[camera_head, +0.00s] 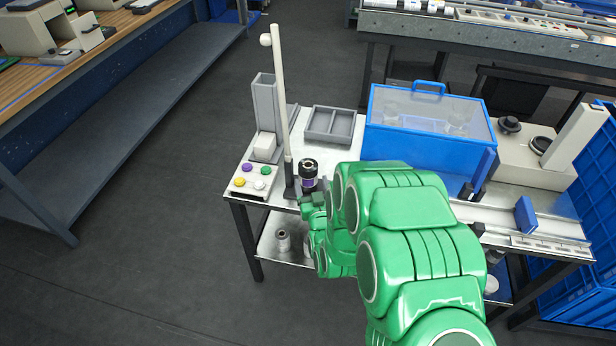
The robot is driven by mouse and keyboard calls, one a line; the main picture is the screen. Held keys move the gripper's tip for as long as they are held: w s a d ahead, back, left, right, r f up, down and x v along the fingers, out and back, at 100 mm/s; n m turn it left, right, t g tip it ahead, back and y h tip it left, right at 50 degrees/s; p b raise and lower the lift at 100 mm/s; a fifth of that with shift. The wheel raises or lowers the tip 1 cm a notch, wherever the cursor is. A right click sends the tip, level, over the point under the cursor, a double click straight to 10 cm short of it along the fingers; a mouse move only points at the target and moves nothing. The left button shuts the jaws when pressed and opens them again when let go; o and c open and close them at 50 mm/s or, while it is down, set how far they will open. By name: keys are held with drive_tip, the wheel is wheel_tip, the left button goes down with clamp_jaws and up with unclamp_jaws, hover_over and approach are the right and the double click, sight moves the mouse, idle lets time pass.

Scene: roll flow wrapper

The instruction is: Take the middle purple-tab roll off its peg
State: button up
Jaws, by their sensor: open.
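A dark cylinder with a purple band (308,183) stands upright at the front of the steel table, just right of the pale post; it may be a purple-tab roll, but no tab can be made out. My gripper (311,203) is open at the end of my green arm, close in front of the cylinder. I cannot tell whether they touch. My arm hides the table front to the right, and no peg or row of rolls can be made out. A silver roll (283,240) stands on the lower shelf.
A button box (254,182) is left of the post (282,100). A grey divided tray (329,125) lies behind the cylinder. A blue clear-topped cover (415,145) stands to the right, and a conveyor rail (520,225) runs right. The floor at left is clear.

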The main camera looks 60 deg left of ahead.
sight(310, 175)
drive_tip(key=shift+x, duration=2.75)
drive_tip(key=shift+r, duration=0.1)
drive_tip(key=c, duration=1.1)
drive_tip(key=shift+o, duration=0.2)
wheel_tip(310, 175, up, 28)
